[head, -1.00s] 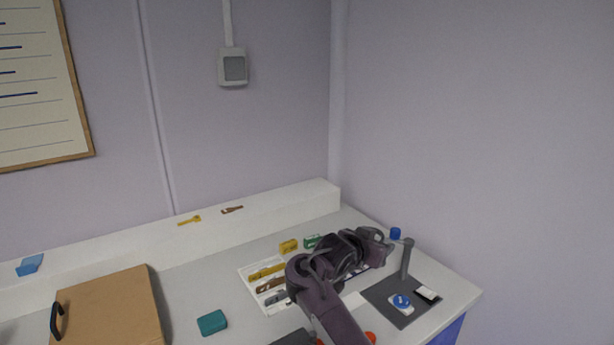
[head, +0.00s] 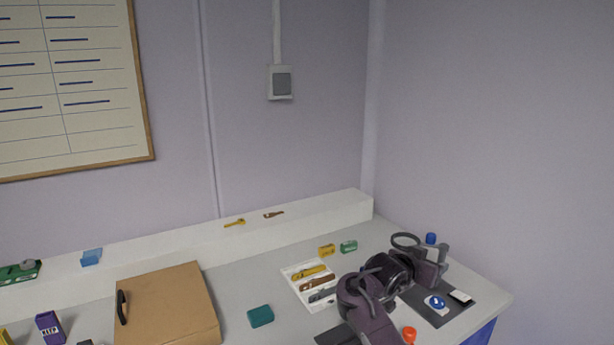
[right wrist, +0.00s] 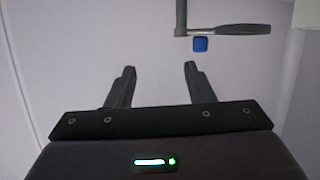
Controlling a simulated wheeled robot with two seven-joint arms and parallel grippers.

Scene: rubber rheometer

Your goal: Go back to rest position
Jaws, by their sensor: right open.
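My right gripper (right wrist: 160,80) is open in the right wrist view, with nothing between its two dark fingers. In the head view the right arm reaches over the right end of the bench (head: 245,275), and the gripper (head: 432,262) is above the dark mat, close to a grey stand. A small blue object (right wrist: 200,44) shows ahead of the fingers in the right wrist view, apart from them. My left gripper is in neither view.
A white tray (head: 294,270) with several tools lies left of the right arm. A dark mat (head: 426,310) holds a blue-and-white item (head: 435,302). A cardboard box (head: 165,300), a teal block (head: 260,316) and an orange item (head: 409,335) are on the bench. The bench's middle is partly clear.

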